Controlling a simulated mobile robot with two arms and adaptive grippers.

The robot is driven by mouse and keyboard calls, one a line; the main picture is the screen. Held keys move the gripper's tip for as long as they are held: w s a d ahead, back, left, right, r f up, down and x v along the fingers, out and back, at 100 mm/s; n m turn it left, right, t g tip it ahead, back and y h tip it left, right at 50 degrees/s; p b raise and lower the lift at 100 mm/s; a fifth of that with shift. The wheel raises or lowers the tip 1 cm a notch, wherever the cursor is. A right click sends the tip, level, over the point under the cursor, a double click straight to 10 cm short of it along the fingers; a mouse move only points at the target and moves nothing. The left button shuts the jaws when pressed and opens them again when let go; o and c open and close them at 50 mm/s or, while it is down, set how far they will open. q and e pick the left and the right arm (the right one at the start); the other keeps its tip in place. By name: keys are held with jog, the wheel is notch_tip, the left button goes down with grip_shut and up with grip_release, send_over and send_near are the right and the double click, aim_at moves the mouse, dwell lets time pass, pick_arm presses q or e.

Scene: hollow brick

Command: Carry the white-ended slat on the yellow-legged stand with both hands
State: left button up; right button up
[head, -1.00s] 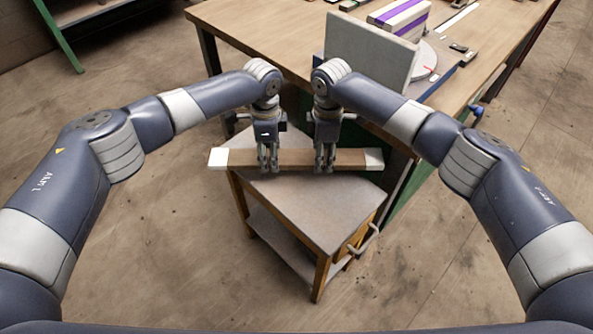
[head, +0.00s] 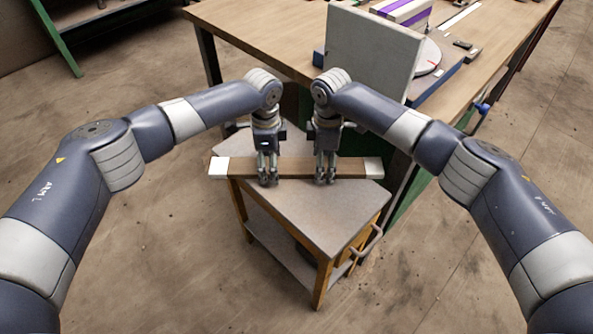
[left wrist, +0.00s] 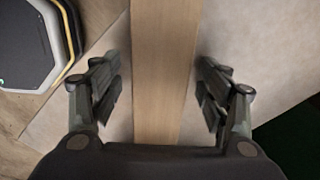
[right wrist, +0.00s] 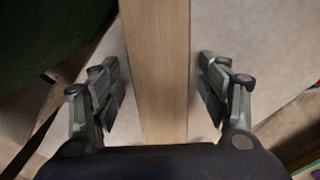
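The long brown slat (head: 300,167) has a white left end (head: 219,167) and a white right end (head: 374,167). It lies level across the grey top of the yellow-legged stand (head: 318,216), with its left end sticking out past the top. My left gripper (head: 268,181) is over the slat left of its middle. My right gripper (head: 326,180) is over it right of the middle. In the left wrist view the slat (left wrist: 163,70) runs between two parted fingers, with gaps on both sides. The right wrist view shows the slat (right wrist: 157,70) likewise between parted fingers.
A wooden workbench (head: 265,35) stands behind the stand. An upright grey panel (head: 372,55) rises at its near edge, close behind my right gripper. A purple-striped box (head: 412,10) is on the bench. The stand has a side handle (head: 368,243). The floor on both sides is clear.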

pick_arm(q)
jog(key=shift+r, duration=0.1)
pick_arm(e)
jog(key=shift+r, duration=0.3)
pick_arm(q)
notch_tip(320, 180, up, 12)
pick_arm(e)
notch_tip(320, 180, up, 12)
jog(key=shift+f, duration=0.25)
jog(key=shift+s+f, duration=0.1)
dwell(0.6)
